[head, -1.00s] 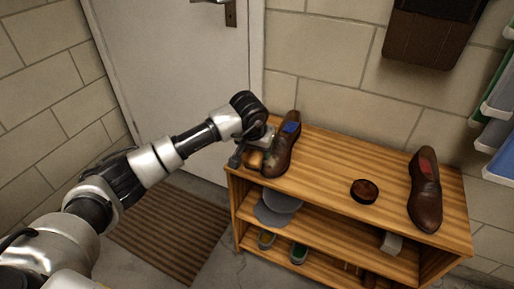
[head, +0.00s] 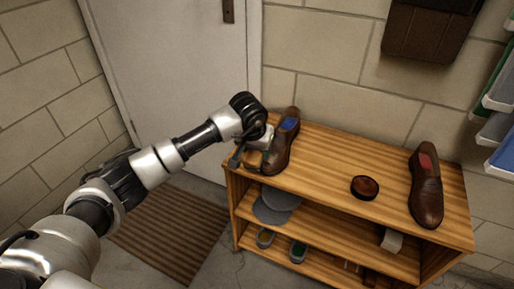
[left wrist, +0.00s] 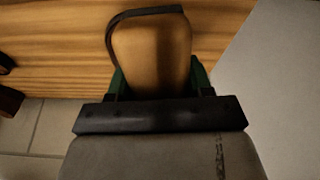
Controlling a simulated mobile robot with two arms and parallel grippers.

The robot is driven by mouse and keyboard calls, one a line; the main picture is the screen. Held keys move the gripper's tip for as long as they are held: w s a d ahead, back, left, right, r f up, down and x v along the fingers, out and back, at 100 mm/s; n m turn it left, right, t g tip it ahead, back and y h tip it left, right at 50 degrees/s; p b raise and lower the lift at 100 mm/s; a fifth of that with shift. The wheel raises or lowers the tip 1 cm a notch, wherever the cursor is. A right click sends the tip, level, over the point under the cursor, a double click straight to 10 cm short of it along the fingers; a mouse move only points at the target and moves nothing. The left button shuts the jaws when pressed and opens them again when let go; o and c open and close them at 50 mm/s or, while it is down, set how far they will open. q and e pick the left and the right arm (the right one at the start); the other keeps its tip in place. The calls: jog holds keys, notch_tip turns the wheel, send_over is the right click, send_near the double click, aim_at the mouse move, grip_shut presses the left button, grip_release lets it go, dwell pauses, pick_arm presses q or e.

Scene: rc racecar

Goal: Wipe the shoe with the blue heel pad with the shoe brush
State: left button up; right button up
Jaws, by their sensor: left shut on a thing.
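The shoe with the blue heel pad (head: 280,150) is brown and stands upright at the left end of the wooden rack's top. Its blue pad shows inside the heel opening. My left gripper (head: 260,140) is close beside its left side. In the left wrist view my left gripper (left wrist: 158,84) is shut on the shoe brush (left wrist: 152,50), a tan wooden block with a dark edge along its left and top. In the head view the brush is hidden by the gripper and shoe, so I cannot tell whether it touches the shoe. My right gripper is not in view.
A brown shoe with a red pad (head: 426,190) stands at the right end of the rack (head: 322,160). A round dark tin (head: 364,187) lies between the shoes. Lower shelves hold more items. A white door (head: 175,75) and a block wall stand behind.

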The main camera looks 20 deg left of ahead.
pick_arm(q)
jog(key=shift+f, duration=0.2)
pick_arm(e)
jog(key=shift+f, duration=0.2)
pick_arm(q)
jog(key=shift+w+f+b, duration=0.1)
jog(key=shift+f+b, duration=0.15)
jog(key=shift+b, duration=0.15)
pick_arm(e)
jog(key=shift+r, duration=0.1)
pick_arm(q)
jog(key=shift+w+f+b, duration=0.15)
jog(key=shift+f+b, duration=0.15)
jog(key=shift+f, duration=0.05)
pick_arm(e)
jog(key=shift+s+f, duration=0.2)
pick_arm(q)
jog(key=shift+w+f+b, duration=0.1)
jog(key=shift+f+b, duration=0.2)
